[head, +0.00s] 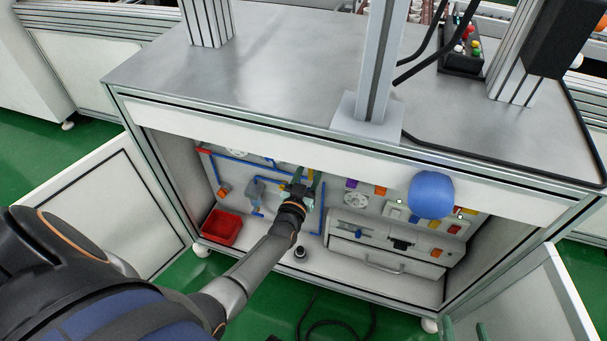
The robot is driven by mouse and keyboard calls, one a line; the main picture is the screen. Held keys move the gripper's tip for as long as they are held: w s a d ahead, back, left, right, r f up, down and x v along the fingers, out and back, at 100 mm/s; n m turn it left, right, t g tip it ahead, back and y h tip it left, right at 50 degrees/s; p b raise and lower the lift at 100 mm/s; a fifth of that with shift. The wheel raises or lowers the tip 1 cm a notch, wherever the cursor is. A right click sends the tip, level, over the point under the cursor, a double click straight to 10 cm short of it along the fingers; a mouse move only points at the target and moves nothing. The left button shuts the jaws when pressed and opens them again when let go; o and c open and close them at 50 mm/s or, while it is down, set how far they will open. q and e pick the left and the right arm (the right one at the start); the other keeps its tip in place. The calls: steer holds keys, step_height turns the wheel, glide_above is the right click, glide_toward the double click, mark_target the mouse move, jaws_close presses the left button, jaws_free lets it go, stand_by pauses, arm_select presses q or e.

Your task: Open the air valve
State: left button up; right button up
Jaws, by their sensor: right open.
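Blue air pipes (323,213) run along the back wall inside the open cabinet. A small yellow part (311,174), perhaps the air valve's handle, shows at the fingers of my left gripper (302,183). The gripper hides most of the area around it, so I cannot tell whether it touches or holds this part. My left arm comes in from the lower left and reaches into the cabinet.
A red bin (221,228) and a small black round object (300,252) are on the cabinet floor. A drawer unit (385,256) stands right. Open doors flank the cabinet at left (103,214) and right (535,305). The worktop (270,62) overhangs. A dark hose (335,324) lies below.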

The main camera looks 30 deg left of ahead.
arm_select(q)
steer(key=p+v, duration=0.1)
steer(key=v, duration=0.4)
steer(key=shift+s+r+p, duration=0.1)
steer(key=shift+r+p, duration=0.05)
steer(key=shift+p, duration=0.25)
steer(key=p, duration=0.1)
glide_toward(310, 170)
steer(key=s, duration=0.2)
steer(key=shift+d+f, duration=0.2)
arm_select(e)
steer(key=s+f+g, duration=0.3)
steer(key=s+f, duration=0.1)
steer(key=f, duration=0.1)
steer(key=shift+s+a+m, duration=0.3)
steer(key=shift+s+a, duration=0.05)
